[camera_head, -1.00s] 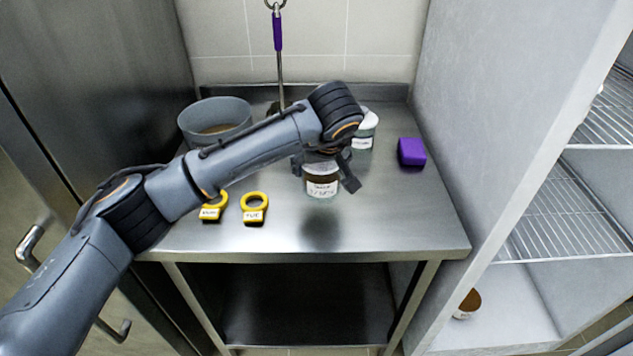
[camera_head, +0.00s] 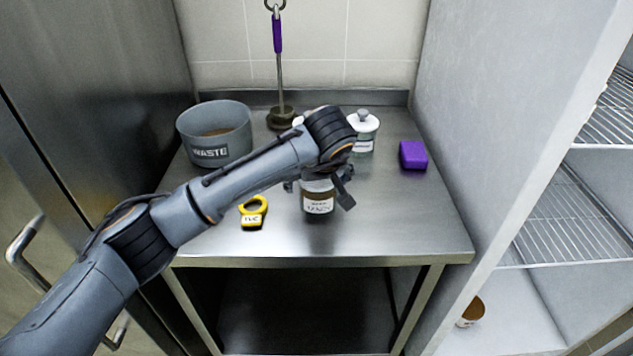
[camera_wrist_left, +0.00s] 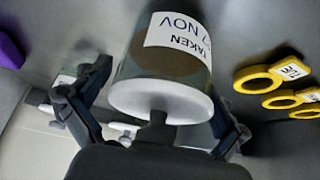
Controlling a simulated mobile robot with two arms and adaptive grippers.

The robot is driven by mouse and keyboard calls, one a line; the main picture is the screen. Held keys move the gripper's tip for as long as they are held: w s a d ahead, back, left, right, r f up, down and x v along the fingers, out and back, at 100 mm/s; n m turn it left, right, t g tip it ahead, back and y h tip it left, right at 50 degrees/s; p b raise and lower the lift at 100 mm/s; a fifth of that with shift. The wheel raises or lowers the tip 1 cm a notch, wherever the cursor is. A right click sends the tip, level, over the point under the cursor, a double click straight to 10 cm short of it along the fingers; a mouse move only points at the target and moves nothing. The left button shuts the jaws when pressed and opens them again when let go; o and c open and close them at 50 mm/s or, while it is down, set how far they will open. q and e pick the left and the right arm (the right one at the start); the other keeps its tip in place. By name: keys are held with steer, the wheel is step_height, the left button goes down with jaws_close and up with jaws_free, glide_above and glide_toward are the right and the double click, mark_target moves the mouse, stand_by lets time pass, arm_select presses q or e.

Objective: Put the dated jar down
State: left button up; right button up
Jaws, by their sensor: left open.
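The dated jar (camera_head: 318,204) has brown contents and a white label. It stands upright on the steel counter (camera_head: 400,225), near its middle. In the left wrist view the jar (camera_wrist_left: 160,65) shows a white lid, and its label reads "TAKEN" and "7 NOV". My left gripper (camera_head: 318,193) is around the jar's upper part. Its fingers are open, one on each side, with gaps showing in the left wrist view (camera_wrist_left: 152,105). My forearm hides part of the counter behind the jar. My right gripper is not in view.
A grey WASTE tub (camera_head: 213,135) stands back left. A yellow ring tag (camera_head: 253,212) lies left of the jar; the wrist view shows several tags. The front-right counter is clear.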

arm_select(q)
steer(key=shift+r+p, duration=0.3)
steer(key=p+v, duration=0.5)
steer(key=v, duration=0.5)
steer(key=shift+s+r, duration=0.1)
steer(key=shift+r, duration=0.25)
steer(key=shift+s+r+p, duration=0.35)
steer(key=shift+r, duration=0.05)
steer(key=shift+d, duration=0.1)
